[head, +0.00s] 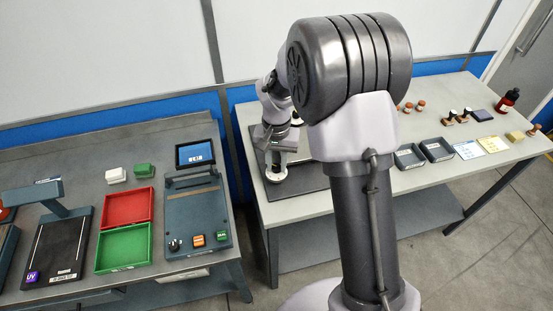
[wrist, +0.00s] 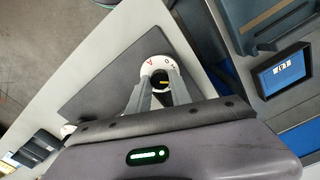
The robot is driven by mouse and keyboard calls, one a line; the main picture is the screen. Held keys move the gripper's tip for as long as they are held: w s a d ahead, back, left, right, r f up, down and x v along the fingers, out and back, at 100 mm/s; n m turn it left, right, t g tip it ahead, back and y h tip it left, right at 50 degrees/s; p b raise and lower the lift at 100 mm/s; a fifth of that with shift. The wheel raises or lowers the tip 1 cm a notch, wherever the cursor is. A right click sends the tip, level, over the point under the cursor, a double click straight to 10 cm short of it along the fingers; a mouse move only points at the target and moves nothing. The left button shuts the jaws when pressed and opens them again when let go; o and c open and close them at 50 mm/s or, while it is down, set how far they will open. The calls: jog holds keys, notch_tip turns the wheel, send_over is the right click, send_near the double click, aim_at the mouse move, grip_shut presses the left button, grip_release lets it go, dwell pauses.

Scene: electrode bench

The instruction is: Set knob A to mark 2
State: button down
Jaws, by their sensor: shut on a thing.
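Knob A (wrist: 159,77) is a black knob with a yellow pointer line on a white dial plate (wrist: 149,68). A red letter A and a small 0 show on the plate's far rim. The fingers of my gripper (wrist: 160,92) stand on either side of the knob and are shut on it. They hide the near part of the dial, so mark 2 cannot be made out. In the head view my gripper (head: 275,160) is down over the dial plate (head: 276,176) on the dark board (head: 290,186); the knob is mostly hidden there.
A second white dial (wrist: 67,130) is partly hidden at the wrist view's left. The left bench holds a red tray (head: 126,207), a green tray (head: 123,248) and a screen device (head: 196,153).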

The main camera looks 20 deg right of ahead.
aim_at(276, 166)
jog(key=shift+r+n+p, duration=0.1)
jog(key=shift+n+p, duration=0.2)
jog(key=shift+n, duration=0.3)
jog(key=c, duration=1.2)
grip_release()
jog(key=shift+o, duration=0.2)
notch_tip(276, 166, up, 17)
jog(key=p, duration=0.5)
jog(key=shift+r+p, duration=0.15)
jog(key=shift+p, duration=0.2)
